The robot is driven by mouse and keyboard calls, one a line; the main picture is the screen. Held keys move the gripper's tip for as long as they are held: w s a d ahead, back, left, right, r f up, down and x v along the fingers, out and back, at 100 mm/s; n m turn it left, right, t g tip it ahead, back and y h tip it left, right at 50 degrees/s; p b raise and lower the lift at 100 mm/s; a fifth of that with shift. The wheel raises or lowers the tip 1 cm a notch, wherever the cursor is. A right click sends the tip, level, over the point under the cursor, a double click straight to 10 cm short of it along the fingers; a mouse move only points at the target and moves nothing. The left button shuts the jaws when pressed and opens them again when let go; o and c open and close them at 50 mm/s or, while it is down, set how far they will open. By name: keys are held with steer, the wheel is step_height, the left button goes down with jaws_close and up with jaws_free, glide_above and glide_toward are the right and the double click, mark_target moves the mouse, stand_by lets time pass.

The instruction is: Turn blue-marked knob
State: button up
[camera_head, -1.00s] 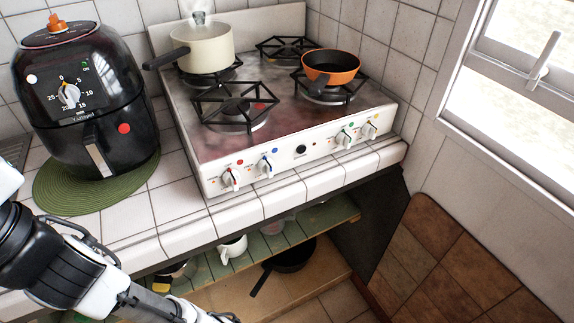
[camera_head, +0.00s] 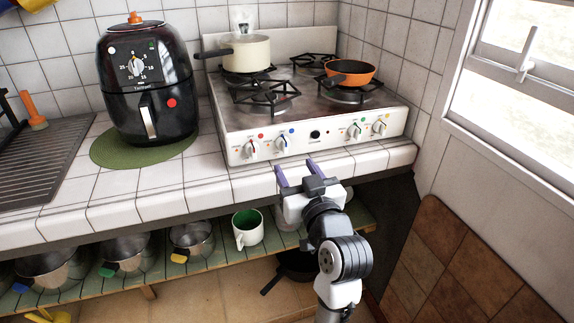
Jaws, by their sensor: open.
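The blue-marked knob (camera_head: 282,144) is the second from the left on the stove's white front panel (camera_head: 336,141), with a small blue dot above it to the right. The red-marked knob (camera_head: 251,149) is to its left. Green-marked (camera_head: 354,131) and yellow-marked (camera_head: 379,127) knobs are to the right, past a black button (camera_head: 315,134). My gripper (camera_head: 296,168) is open and empty, its two purple fingers pointing at the panel. It appears just below and in front of the blue-marked knob, apart from it. No knob is hidden.
A cream pot (camera_head: 249,54) and an orange pan (camera_head: 350,73) stand on the stove. A black air fryer (camera_head: 146,87) stands on a green mat (camera_head: 112,158) at left. The tiled counter edge (camera_head: 232,190) lies below the panel. A shelf underneath holds several pots and a mug (camera_head: 247,228).

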mark_target(286, 148)
steer(key=shift+g+h, duration=0.3)
steer(key=p+x, duration=0.1)
steer(key=x, duration=0.3)
steer(key=d+f+p+x, duration=0.1)
steer(key=x, duration=0.3)
steer(key=f+x, duration=0.1)
steer(key=x, duration=0.3)
steer(key=shift+w+d+f+p, duration=0.15)
steer(key=shift+w+d+p, duration=0.15)
steer(key=shift+p, duration=0.1)
steer(key=shift+c, duration=0.4)
steer(key=c, duration=0.9)
steer(key=shift+f+n+b, duration=0.25)
steer(key=shift+n+b, duration=0.45)
steer(key=shift+b, duration=0.5)
steer(key=shift+r+n+b, duration=0.25)
steer(key=shift+n+b, duration=0.2)
steer(key=shift+n, duration=0.45)
steer(key=o, duration=1)
steer(key=shift+s, duration=0.15)
